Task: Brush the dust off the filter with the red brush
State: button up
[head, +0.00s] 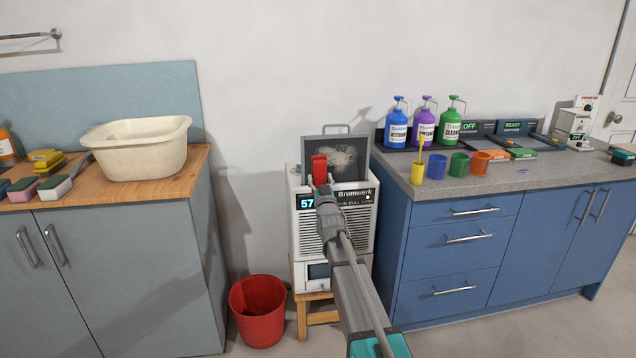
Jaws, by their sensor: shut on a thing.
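The filter (349,160) is a dark-framed panel with a handle on top, standing upright out of the top of the white Brumwerk unit (306,225). A pale, patchy dust layer covers much of its face. The red brush (319,167) is upright in front of the filter's left part. My gripper (323,186) is shut on the red brush from below. The brush overlaps the filter in this view; I cannot tell whether it touches it. The brush's lower end is hidden by my gripper. The unit's display begins with 57, and my arm hides part of its front.
The unit stands on a wooden stool (318,318) between two counters. A red bucket (258,310) is on the floor to the left. The left counter (190,172) holds a cream basin (138,150) and sponges.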

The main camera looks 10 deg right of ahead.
jog(key=shift+w, duration=1.85)
jog(key=shift+w, duration=0.95)
jog(key=shift+s+d, duration=0.1)
jog(key=shift+d, duration=1.8)
jog(key=shift+d, duration=0.1)
jog(key=shift+d, duration=1.8)
jog(key=shift+d, duration=0.15)
jog(key=shift+d, duration=1.8)
